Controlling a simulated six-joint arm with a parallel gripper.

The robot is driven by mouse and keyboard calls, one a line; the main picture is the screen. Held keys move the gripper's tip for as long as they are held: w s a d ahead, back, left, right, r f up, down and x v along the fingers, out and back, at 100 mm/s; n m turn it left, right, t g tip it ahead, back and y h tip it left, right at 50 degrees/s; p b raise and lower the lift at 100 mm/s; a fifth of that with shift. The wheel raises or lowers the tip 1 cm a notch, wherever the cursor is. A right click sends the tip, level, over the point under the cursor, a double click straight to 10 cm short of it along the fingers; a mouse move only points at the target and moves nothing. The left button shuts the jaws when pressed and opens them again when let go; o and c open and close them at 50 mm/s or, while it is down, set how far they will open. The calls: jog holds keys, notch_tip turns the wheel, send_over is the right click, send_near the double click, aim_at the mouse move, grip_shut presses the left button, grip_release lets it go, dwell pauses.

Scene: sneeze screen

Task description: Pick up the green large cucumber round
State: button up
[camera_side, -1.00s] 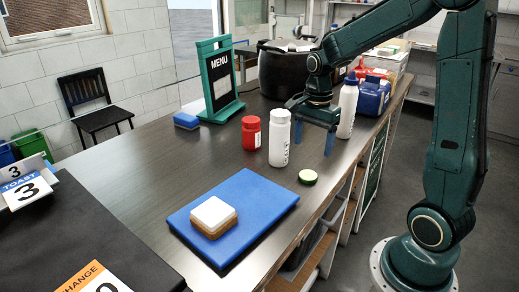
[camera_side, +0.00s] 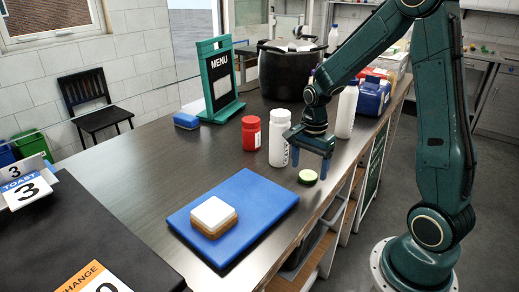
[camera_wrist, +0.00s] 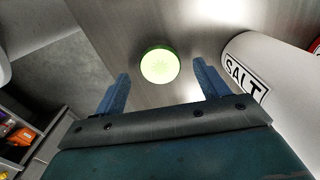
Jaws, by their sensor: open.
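The green large cucumber round (camera_side: 308,177) lies flat on the dark counter near its right edge, just right of the blue board. In the wrist view the cucumber round (camera_wrist: 159,66) shows a pale green face with a green rim, beyond the fingertips and roughly midway between them. My gripper (camera_side: 311,163) is open and empty, with its blue fingers pointing down just above and behind the round. In the wrist view my gripper (camera_wrist: 160,84) has its fingers wide apart, with nothing between them.
A white salt bottle (camera_side: 279,138) stands close beside my gripper; it also shows in the wrist view (camera_wrist: 262,68). A red jar (camera_side: 251,133) and another white bottle (camera_side: 346,110) stand nearby. The blue board (camera_side: 262,196) holds a bread-like stack (camera_side: 213,216).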

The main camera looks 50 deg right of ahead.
jog(key=shift+f, duration=0.9)
jog(key=shift+c, duration=0.2)
jog(key=c, duration=1)
